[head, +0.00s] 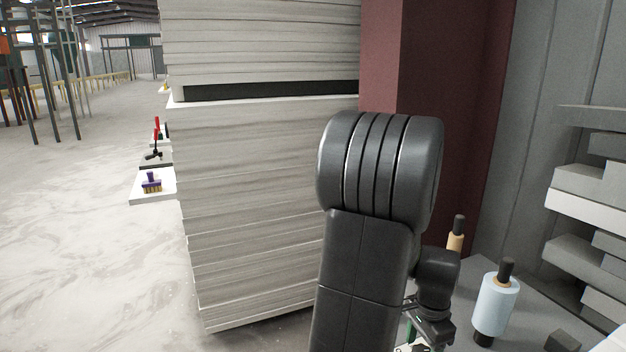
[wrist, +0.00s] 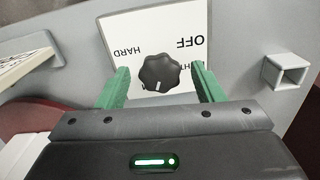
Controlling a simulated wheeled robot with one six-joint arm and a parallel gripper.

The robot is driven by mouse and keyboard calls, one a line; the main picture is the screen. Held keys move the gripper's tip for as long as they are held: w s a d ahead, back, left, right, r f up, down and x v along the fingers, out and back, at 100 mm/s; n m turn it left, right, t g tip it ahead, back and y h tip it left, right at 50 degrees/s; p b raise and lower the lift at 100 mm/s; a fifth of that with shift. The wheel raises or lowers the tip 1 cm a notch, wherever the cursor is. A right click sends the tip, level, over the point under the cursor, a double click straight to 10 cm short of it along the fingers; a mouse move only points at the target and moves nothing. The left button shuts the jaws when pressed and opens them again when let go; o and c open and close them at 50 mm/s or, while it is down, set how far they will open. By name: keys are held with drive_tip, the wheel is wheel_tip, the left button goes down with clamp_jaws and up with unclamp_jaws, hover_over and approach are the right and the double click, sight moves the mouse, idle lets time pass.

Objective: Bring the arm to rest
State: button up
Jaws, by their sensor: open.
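My gripper (wrist: 160,82) is open and empty in the wrist view, with one green finger on each side. A black knob (wrist: 159,71) with a white mark shows between the fingers, with a gap on both sides; I cannot tell how far beyond the fingertips it lies. The knob sits on a white label plate (wrist: 150,28) that reads OFF and HARD, with another word partly hidden. In the head view my black arm stands in the middle, and my gripper (head: 428,334) is low at the right, partly hidden and cut off by the lower edge.
A tall stack of grey boards (head: 260,210) stands close left of my arm, with a dark red column (head: 455,110) behind. A pale blue roll (head: 496,304) stands near the gripper at right, and a tan roll (head: 456,243) behind. Open floor (head: 90,240) lies far left.

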idle(0.3)
wheel_tip(320, 180, up, 14)
wheel_tip(320, 180, down, 14)
drive_tip(key=shift+r, duration=0.2)
drive_tip(key=shift+f, duration=0.25)
drive_tip(key=n, duration=0.5)
drive_tip(key=shift+s, duration=0.1)
drive_tip(key=n, duration=0.5)
drive_tip(key=shift+d+b, duration=0.1)
drive_tip(key=shift+b, duration=0.25)
drive_tip(key=n, duration=0.5)
drive_tip(key=shift+n, duration=0.4)
drive_tip(key=shift+d+n+b, duration=0.15)
drive_tip(key=shift+n+b, duration=0.35)
drive_tip(key=shift+n, duration=1.8)
drive_tip(key=shift+r, duration=0.1)
